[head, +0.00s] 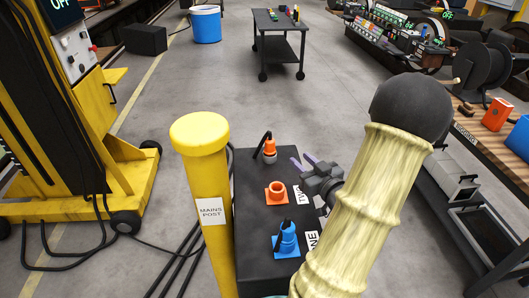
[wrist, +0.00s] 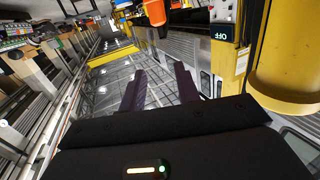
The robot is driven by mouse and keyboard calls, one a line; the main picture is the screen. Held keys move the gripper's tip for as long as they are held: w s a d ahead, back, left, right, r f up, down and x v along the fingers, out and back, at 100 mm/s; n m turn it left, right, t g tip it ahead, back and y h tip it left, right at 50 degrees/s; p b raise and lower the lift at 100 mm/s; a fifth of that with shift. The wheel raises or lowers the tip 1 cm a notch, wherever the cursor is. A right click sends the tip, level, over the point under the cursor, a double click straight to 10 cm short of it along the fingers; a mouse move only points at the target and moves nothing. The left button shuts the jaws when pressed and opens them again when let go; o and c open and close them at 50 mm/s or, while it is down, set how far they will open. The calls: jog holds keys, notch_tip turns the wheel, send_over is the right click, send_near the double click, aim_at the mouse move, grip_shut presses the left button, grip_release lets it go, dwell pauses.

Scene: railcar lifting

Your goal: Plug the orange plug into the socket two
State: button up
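The orange plug (head: 269,149), with a grey lower part and a black cable from its top, stands upright at the far end of the black box. Socket two (head: 277,194) is an orange ring on a square orange plate, empty, beside a "TWO" label (head: 304,194). My gripper (head: 300,164) is just right of the orange plug, apart from it, with its purple fingers spread and nothing between them. In the wrist view my gripper (wrist: 160,90) also shows spread and empty. An orange and black object at the top edge there is cut off.
A blue plug (head: 287,238) sits in the blue socket by the "ONE" label. A yellow mains post (head: 202,180) stands left of the black box (head: 250,222). A yellow machine (head: 75,130) is at left, a wooden bench (head: 490,150) at right.

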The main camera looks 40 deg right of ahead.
jog(key=shift+w+f, duration=0.3)
jog(key=shift+f, duration=0.2)
jog(key=p, duration=0.2)
send_near(270, 146)
jog(key=w+d+r, duration=0.2)
jog(key=w+r, duration=0.1)
jog(key=w, duration=0.3)
jog(key=shift+d, duration=0.1)
jog(key=shift+w, duration=0.15)
